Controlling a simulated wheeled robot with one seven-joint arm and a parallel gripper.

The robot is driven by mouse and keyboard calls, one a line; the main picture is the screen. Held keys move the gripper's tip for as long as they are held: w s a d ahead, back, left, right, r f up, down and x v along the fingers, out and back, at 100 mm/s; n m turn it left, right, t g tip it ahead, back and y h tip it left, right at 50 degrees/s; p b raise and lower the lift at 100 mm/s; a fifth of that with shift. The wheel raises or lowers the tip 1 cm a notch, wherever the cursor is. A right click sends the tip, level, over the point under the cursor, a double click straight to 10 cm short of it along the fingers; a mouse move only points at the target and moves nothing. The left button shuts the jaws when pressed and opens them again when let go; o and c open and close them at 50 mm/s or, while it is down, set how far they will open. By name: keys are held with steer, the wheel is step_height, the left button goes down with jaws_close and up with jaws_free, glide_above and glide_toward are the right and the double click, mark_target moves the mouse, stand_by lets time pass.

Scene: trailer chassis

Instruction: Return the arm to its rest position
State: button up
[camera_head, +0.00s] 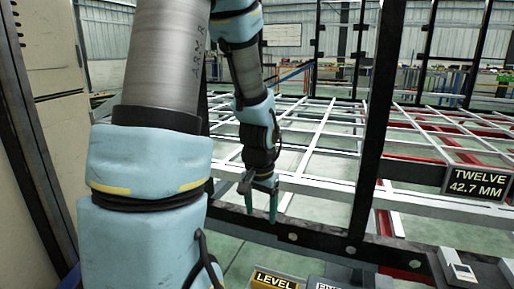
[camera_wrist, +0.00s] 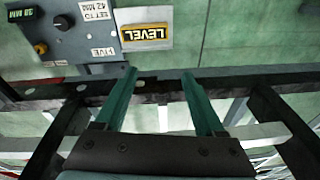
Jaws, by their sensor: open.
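My arm reaches down from the top of the head view, with pale blue covers and grey links. My gripper (camera_head: 261,206) hangs in front of the white chassis frame (camera_head: 420,177), pointing down. In the wrist view its two green fingers (camera_wrist: 160,85) are spread apart with nothing between them. Beyond the fingertips in the wrist view lies a dark rail (camera_wrist: 225,83) and a plate with a LEVEL label (camera_wrist: 146,36).
The LEVEL label also shows at the bottom of the head view (camera_head: 275,280). A black post (camera_head: 374,130) stands right of my gripper. A sign reading TWELVE 42.7 MM (camera_head: 477,183) is at the right. A small device (camera_head: 463,270) sits at lower right. A pale cabinet (camera_head: 52,110) is at the left.

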steer(key=s+a+r+n, duration=0.4)
steer(key=s+a+n, duration=0.15)
steer(key=a, duration=0.25)
step_height(320, 180, up, 28)
steer(key=p, duration=2.8)
steer(key=shift+s+d+m, duration=0.15)
steer(key=shift+s+m, duration=0.1)
steer(key=shift+m, duration=0.2)
